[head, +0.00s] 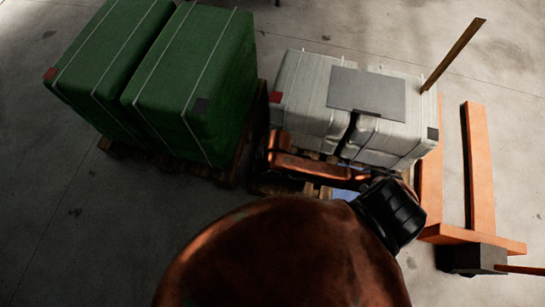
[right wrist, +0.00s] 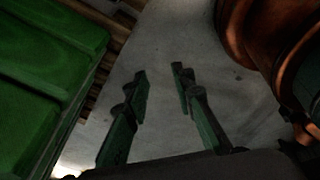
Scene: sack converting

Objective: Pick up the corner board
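A long, narrow brown strip (head: 452,55), which looks like the corner board, rises at a slant from the far right corner of the white bales in the head view. Its lower end meets or passes behind the bale edge; I cannot tell if it touches. My right gripper (right wrist: 159,70) is open in the right wrist view, with nothing between its two dark green fingers and bare floor beyond. It is beside the green bales, well away from the strip. In the head view my copper arm hides most of it. My left gripper is not in view.
Green bales (head: 195,85) stand on a pallet (head: 240,160) at left. White bales (head: 310,90) with a grey sheet (head: 367,92) on top stand in the middle. An orange pallet jack (head: 480,170) is at right. The floor behind the bales is clear.

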